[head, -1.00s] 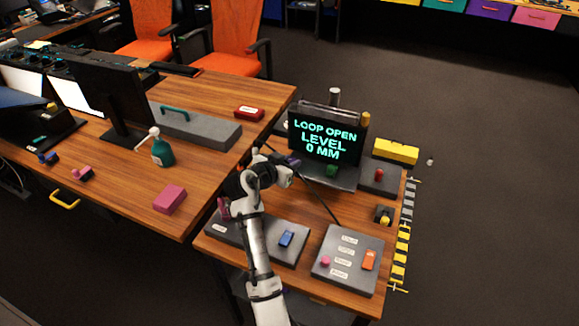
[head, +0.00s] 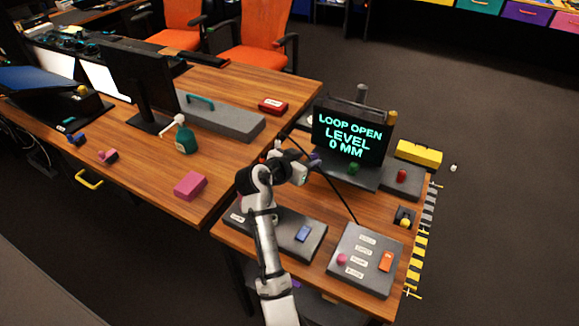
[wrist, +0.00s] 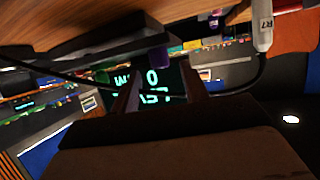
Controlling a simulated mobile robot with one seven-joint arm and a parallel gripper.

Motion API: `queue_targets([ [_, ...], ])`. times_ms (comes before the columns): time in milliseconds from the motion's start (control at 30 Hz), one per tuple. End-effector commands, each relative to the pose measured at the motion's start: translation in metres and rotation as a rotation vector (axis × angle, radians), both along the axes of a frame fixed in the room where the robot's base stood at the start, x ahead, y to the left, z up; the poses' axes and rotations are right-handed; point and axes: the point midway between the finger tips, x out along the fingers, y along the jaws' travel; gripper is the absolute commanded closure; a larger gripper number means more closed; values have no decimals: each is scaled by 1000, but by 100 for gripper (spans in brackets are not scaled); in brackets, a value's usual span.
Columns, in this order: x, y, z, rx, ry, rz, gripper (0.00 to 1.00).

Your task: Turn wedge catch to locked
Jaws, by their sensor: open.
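I cannot tell for certain which part is the wedge catch. A purple piece (head: 315,158) sits by the lower left of the screen unit, just beyond my gripper (head: 303,168). In the wrist view a purple piece (wrist: 158,56) shows ahead of my gripper (wrist: 160,88), above the gap between the fingers in the picture. The fingers are apart, with nothing seen between them. The screen (head: 348,138) reads "LOOP OPEN LEVEL 0 MM". Its text also shows behind the fingers.
A labelled panel (head: 345,283) carries a pink knob (head: 342,258) and an orange switch (head: 386,262). A blue rocker (head: 302,233) sits beside my arm. Green (head: 353,168) and red (head: 402,175) knobs stand near the screen. A dark cable crosses the table.

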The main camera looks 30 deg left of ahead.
Motion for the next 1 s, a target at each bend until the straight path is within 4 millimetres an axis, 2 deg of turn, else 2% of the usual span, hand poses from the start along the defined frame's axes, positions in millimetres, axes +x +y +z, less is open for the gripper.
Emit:
queue_targets([
  [100, -26, 8, 8, 3, -4, 4, 55],
  [300, -65, 18, 26, 3, -4, 4, 55],
  [500, -90, 23, 38, 1, -2, 1, 55],
  [667, -97, 24, 41, 1, 0, -1, 55],
  [1000, -97, 24, 42, 0, -1, 0, 55],
])
